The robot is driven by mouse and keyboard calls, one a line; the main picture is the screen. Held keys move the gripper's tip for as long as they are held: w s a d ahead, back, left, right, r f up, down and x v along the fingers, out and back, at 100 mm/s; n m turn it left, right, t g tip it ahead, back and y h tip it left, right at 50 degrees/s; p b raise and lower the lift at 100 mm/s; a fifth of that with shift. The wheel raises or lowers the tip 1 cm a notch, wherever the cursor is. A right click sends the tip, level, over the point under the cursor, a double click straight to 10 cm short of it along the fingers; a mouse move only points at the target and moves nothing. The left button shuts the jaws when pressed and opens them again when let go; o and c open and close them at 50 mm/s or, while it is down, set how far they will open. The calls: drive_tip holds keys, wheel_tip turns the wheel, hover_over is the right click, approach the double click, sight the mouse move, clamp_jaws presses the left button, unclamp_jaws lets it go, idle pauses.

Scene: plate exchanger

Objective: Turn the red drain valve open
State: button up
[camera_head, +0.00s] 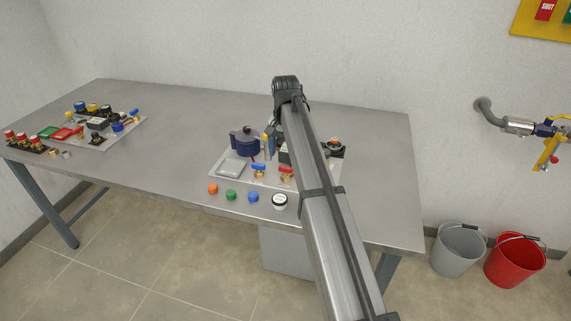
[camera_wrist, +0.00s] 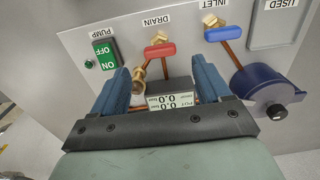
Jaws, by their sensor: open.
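The red drain valve handle (camera_wrist: 160,50) lies crosswise under the DRAIN label in the wrist view, on a brass and copper fitting. In the head view the red handle (camera_head: 286,170) sits at the front of the panel, right of the blue inlet handle (camera_head: 258,167). My gripper (camera_wrist: 159,64) is open, its two blue fingers spread wide with the red handle ahead, between their lines. I see no contact with the handle. In the head view my arm hides much of the gripper.
The blue inlet handle (camera_wrist: 223,33) is close to the right finger. A green pump switch (camera_wrist: 105,55) is at left, a grey display box (camera_wrist: 172,98) lies between the fingers, and a dark blue pot (camera_wrist: 266,88) is at right. Coloured caps (camera_head: 231,195) line the table front.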

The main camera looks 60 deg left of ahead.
sight(286, 167)
drive_tip(key=shift+f, duration=2.8)
drive_tip(key=shift+c, duration=0.2)
drive_tip(key=c, duration=1)
